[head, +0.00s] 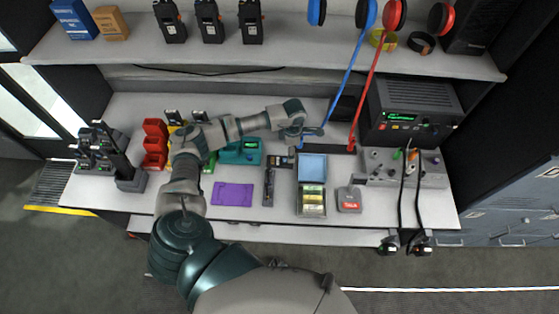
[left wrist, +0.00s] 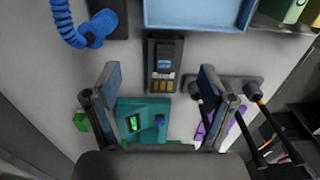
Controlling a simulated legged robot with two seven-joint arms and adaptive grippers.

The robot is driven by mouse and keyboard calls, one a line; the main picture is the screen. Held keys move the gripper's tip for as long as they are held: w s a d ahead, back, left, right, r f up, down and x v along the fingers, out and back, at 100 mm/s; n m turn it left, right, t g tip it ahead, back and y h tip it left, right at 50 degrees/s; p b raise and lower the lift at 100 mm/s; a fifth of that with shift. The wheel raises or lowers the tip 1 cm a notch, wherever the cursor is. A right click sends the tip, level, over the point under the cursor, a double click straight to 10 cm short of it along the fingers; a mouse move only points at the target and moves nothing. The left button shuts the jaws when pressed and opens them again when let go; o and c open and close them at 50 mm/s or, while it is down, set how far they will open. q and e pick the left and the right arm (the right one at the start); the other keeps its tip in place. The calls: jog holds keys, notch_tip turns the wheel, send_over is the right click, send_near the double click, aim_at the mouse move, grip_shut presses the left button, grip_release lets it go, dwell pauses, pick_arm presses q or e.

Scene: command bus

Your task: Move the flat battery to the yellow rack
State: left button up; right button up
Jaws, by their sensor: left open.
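A small dark battery with orange contacts (left wrist: 163,62) lies in a black holder between the teal unit and the blue-lidded box; I cannot tell if it is the flat one. My left gripper (head: 302,133) is above that spot. In the left wrist view its fingers (left wrist: 160,71) are spread on either side of the battery, open and empty. The yellow rack (head: 172,129) is mostly hidden behind my left arm, next to the red rack (head: 155,145). My right gripper is not in view.
Blue and red headset cords hang from the shelf near my gripper. A radio charger (head: 130,178) stands left.

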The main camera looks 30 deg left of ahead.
aim_at(280, 162)
pick_arm(q)
jog(key=shift+d+f, duration=0.3)
jog(key=shift+f, duration=0.35)
jog(key=f, duration=0.3)
jog(key=f+p, duration=0.1)
jog(key=shift+s+d+f, duration=0.15)
jog(key=shift+s+d, duration=0.05)
jog(key=shift+s, duration=0.1)
jog(key=shift+f, duration=0.25)
jog(key=shift+a+f, duration=0.1)
jog(key=shift+a, duration=0.35)
jog(key=c, duration=1.4)
jog(key=shift+d, duration=0.3)
grip_shut()
